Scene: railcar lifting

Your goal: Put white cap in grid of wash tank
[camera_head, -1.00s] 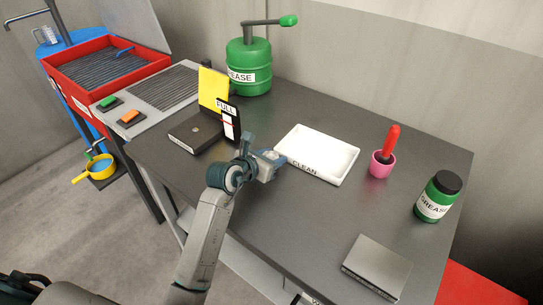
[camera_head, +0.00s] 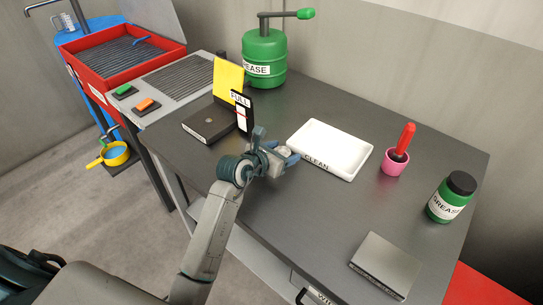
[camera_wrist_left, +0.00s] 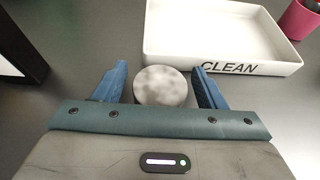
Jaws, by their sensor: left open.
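The white cap (camera_wrist_left: 162,86) is a round, mottled grey-white disc in the left wrist view. It lies between the two blue fingers of my left gripper (camera_wrist_left: 160,88), with a gap visible on each side. My left gripper also shows in the head view (camera_head: 283,158), open and low at the table, just left of the CLEAN tray; there it largely hides the cap. The wash tank (camera_head: 93,84) is a red basin at the upper left of the head view. Its dark ribbed grid (camera_head: 112,57) lies inside. My right gripper is not in view.
The white CLEAN tray (camera_head: 331,150) is empty. A black box (camera_head: 207,122) with a FULL sign and yellow panel (camera_head: 229,78) stands between gripper and tank. A green grease pump (camera_head: 265,60), pink cup (camera_head: 394,163) and grease jar (camera_head: 450,197) stand on the table.

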